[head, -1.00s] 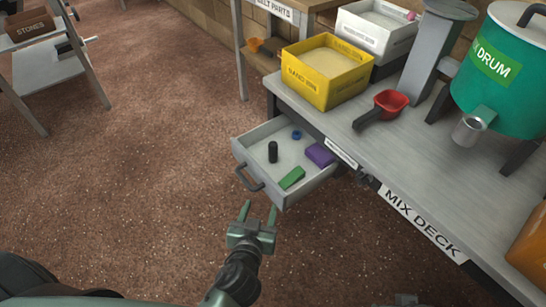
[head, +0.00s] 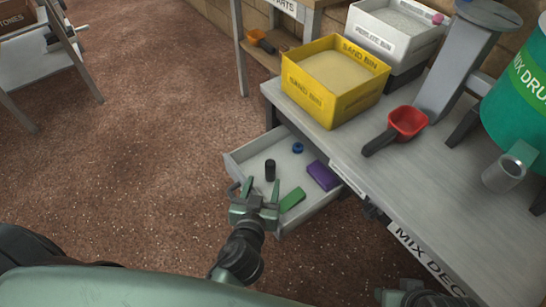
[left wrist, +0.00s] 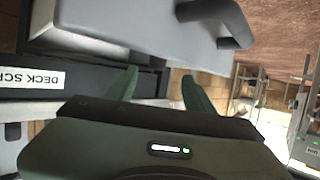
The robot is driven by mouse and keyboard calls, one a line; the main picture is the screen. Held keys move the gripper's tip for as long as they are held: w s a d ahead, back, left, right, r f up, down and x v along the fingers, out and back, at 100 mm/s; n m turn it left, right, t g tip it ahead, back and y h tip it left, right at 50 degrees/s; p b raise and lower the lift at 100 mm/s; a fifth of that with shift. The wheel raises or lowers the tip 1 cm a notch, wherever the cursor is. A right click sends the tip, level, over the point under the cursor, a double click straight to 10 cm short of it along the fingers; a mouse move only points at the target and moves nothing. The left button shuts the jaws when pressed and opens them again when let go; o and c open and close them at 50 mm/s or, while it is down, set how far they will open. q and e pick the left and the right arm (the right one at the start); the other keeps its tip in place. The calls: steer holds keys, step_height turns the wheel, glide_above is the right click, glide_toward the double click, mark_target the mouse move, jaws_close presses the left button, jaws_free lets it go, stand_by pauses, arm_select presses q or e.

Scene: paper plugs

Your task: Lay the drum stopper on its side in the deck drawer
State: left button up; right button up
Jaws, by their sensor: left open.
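The deck drawer (head: 238,164) is pulled out from under the deck. A black cylinder (head: 270,170) stands upright in it and looks like the drum stopper, though no label shows. My left gripper (head: 262,190) is open and empty, and in the head view its fingertips overlap the drawer's front just below the cylinder. In the left wrist view, the open fingers (left wrist: 160,88) show against the drawer front (left wrist: 120,25) and its dark handle (left wrist: 225,22); the cylinder is not visible there. Part of my right gripper (head: 405,292) shows at the bottom edge, fingers unclear.
The drawer also holds a blue ring (head: 298,148), a purple block (head: 323,175) and a green block (head: 291,200). On the mix deck (head: 350,150) are a yellow sand bin (head: 318,95), a red scoop (head: 407,122) and the green drum (head: 515,100). The drawer's left floor is clear.

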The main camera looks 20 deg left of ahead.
mark_target(270, 165)
arm_select(q)
steer(key=shift+d+r+x, duration=0.1)
steer(key=shift+r+x, duration=0.05)
steer(key=shift+x, duration=1.15)
steer(key=shift+d+r+x, duration=0.1)
steer(key=shift+x, duration=1.25)
steer(key=shift+d+r+x, duration=0.1)
steer(key=shift+r+x, duration=0.05)
steer(key=shift+x, duration=1.15)
steer(key=shift+w, duration=0.2)
jaws_close()
